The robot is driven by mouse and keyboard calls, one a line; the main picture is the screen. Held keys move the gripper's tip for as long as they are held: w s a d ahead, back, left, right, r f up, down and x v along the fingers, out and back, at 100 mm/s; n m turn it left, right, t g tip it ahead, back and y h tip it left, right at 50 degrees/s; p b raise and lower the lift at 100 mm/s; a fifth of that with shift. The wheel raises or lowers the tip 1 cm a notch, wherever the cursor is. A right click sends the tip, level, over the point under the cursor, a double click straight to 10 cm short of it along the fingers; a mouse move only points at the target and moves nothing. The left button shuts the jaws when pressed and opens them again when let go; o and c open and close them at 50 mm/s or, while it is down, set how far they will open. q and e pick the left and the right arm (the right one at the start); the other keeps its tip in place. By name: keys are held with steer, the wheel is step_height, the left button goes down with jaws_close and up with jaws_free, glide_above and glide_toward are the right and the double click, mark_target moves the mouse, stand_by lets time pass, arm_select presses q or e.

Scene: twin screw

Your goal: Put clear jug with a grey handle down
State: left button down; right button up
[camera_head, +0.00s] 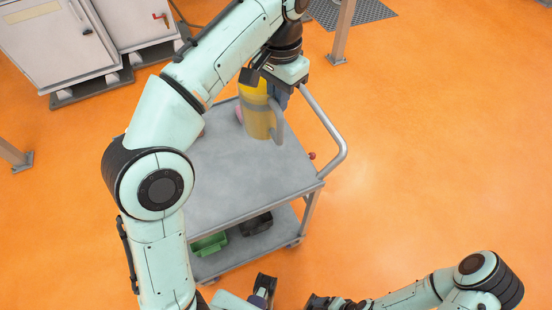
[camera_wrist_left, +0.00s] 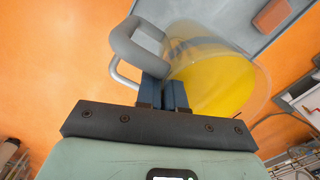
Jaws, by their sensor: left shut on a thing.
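The clear jug (camera_head: 256,112) has a grey handle and looks yellow inside. In the head view it hangs upright below my left gripper (camera_head: 281,97), in front of the trolley's grey top. The left wrist view shows the jug (camera_wrist_left: 212,82) close up, with its handle (camera_wrist_left: 135,45) beside it. My left fingers (camera_wrist_left: 164,92) are shut on the handle. The gap between jug and top cannot be judged. Part of my right arm, with what looks like its gripper (camera_head: 262,290), shows at the bottom edge; its jaws are unclear.
The grey trolley (camera_head: 245,175) has a push handle (camera_head: 330,125) at its right. Its near top is bare. A reddish thing (camera_wrist_left: 272,15) lies on the top. A green bin (camera_head: 209,244) and a dark bin (camera_head: 256,224) sit on the lower shelf. Grey cabinets stand far left.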

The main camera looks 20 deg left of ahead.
arm_select(q)
step_height(320, 180, down, 19)
steer(key=b, duration=0.6)
arm_select(e)
steer(key=shift+t, duration=0.4)
steer(key=f, duration=0.3)
steer(key=w+f, duration=0.1)
steer(key=f, duration=0.1)
steer(key=shift+w+f, duration=0.1)
steer(key=shift+f, duration=0.3)
arm_select(q)
steer(key=shift+f, duration=0.1)
steer(key=c, duration=1.6)
jaws_free()
steer(key=shift+s+f, duration=0.1)
steer(key=shift+f, duration=0.05)
steer(key=o, duration=0.3)
steer(key=shift+o, duration=0.2)
arm_select(e)
steer(key=shift+d, duration=0.1)
